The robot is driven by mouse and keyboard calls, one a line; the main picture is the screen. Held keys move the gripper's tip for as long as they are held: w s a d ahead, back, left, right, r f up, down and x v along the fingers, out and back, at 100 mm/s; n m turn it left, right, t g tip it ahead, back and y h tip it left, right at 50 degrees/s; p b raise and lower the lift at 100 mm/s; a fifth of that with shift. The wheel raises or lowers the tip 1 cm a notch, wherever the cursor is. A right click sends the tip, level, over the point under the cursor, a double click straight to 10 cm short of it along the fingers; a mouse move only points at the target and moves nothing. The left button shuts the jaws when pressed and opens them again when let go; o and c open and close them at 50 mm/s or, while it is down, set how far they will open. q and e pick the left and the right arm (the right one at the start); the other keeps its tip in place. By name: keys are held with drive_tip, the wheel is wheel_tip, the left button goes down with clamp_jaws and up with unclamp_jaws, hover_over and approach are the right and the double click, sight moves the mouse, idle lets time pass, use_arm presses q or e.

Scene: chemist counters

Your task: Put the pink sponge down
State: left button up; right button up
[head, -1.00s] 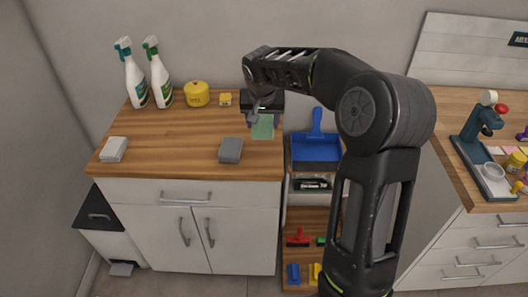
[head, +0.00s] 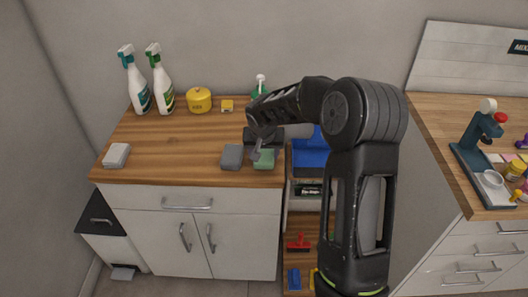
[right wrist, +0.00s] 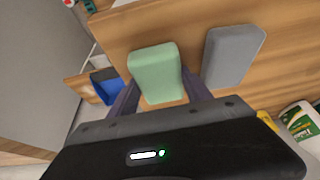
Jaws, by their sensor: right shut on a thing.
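No pink sponge shows in either view; the sponge in my right gripper looks green. My right gripper (head: 259,149) is shut on this green sponge (head: 264,159) at the right front of the wooden counter (head: 185,150). In the right wrist view the green sponge (right wrist: 155,72) sits between the two fingers. It is at or just above the counter top; I cannot tell whether it touches. A grey sponge (head: 232,157) lies just left of it, with a narrow gap, and also shows in the right wrist view (right wrist: 233,55). My left gripper is not in view.
A pale sponge (head: 116,155) lies at the counter's left. Spray bottles (head: 163,88), a yellow tin (head: 199,100) and a small yellow box (head: 227,106) stand at the back. The counter's middle is clear.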

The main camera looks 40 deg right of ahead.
drive_tip(key=shift+f, duration=0.2)
drive_tip(key=shift+f+b, duration=0.15)
drive_tip(key=shift+b, duration=0.2)
drive_tip(key=o, duration=1.6)
drive_tip(key=shift+r, duration=0.25)
drive_tip(key=shift+r+p, duration=0.15)
drive_tip(key=shift+p, duration=0.3)
drive_tip(key=shift+s+a+r, duration=0.1)
drive_tip(key=shift+r, duration=0.2)
drive_tip(key=b+v, duration=0.2)
drive_tip(key=v, duration=0.9)
drive_tip(key=shift+s+a, duration=0.1)
